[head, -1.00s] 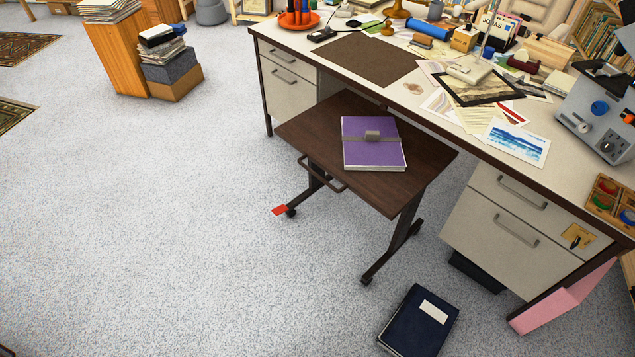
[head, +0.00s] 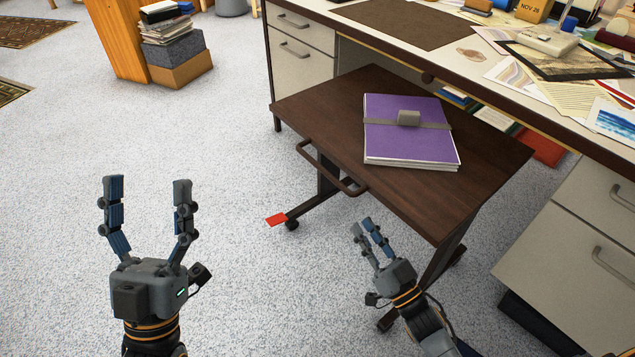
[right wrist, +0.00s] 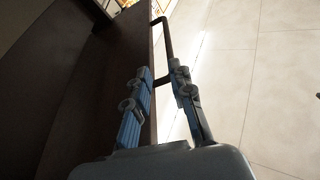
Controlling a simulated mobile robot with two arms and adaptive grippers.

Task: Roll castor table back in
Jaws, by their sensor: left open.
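The castor table (head: 330,100) has a dark wood top and stands partly under the front of the desk, in its knee space. A strapped purple binder (head: 408,140) lies flat on it. A dark bar handle (head: 330,168) runs along its left edge, and a red pedal (head: 276,220) sits by a castor below. My left gripper (head: 148,182) is open and empty, left of the table. My right gripper (head: 361,226) is open near the table's front edge, just below the handle. In the right wrist view, its parted fingers (right wrist: 160,72) overlap the handle (right wrist: 164,35); contact is unclear.
The desk (head: 480,60) carries papers and drawers (head: 575,220) on both sides of the table. Books (head: 485,112) show behind the table. Boxes and stacked papers (head: 175,55) stand at upper left. The carpet at left is clear.

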